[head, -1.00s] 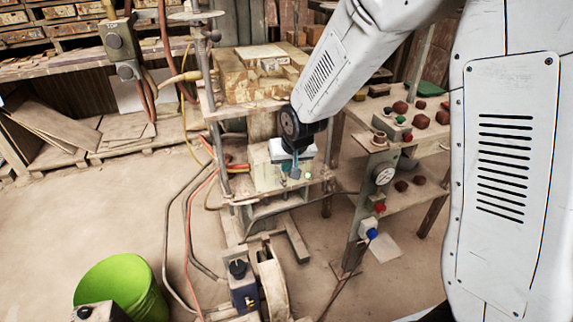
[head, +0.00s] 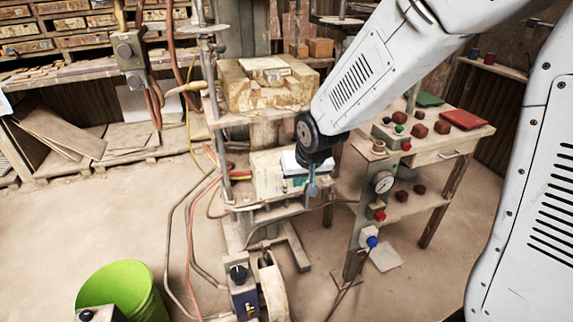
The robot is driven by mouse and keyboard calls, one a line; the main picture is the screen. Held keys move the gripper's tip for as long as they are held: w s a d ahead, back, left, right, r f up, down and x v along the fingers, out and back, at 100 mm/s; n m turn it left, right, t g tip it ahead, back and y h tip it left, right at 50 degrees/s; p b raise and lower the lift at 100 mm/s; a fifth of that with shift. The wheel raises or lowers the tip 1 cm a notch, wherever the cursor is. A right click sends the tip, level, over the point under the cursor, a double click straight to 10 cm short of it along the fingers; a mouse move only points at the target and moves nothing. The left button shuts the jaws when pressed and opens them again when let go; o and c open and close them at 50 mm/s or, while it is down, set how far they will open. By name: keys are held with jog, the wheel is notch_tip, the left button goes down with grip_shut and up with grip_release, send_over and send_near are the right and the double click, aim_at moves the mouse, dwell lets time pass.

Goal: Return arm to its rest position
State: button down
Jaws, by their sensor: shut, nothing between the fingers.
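My white arm reaches in from the upper right in the head view. My gripper (head: 312,188) points down at the end of the dark wrist, in front of the lower right part of the tile press (head: 228,128). It is shut, with nothing held between its small fingers. The press has a stone-like block (head: 258,92) on its upper platen and a pale block (head: 268,172) on the level below. My wrist covers the right side of the pale block. I cannot tell whether the gripper touches the press.
A bench (head: 440,152) with several dark red lumps, a red tray (head: 466,119) and a gauge post (head: 383,183) stands right of my gripper. A green bucket (head: 125,290) stands at lower left. Hoses (head: 190,235) run down beside the press.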

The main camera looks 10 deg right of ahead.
jog(key=s+d+r+g, duration=0.1)
jog(key=s+d+r, duration=0.2)
jog(key=s, duration=0.6)
jog(key=s+d+r+g, duration=0.1)
jog(key=s+d+r, duration=0.2)
jog(key=s+r, duration=0.4)
jog(key=s+d+r+g, duration=0.1)
jog(key=s+d+r, duration=0.2)
jog(key=s, duration=0.9)
jog(key=shift+s+r+g+h, duration=0.15)
jog(key=shift+r+g+h, duration=0.2)
jog(key=shift+r, duration=0.55)
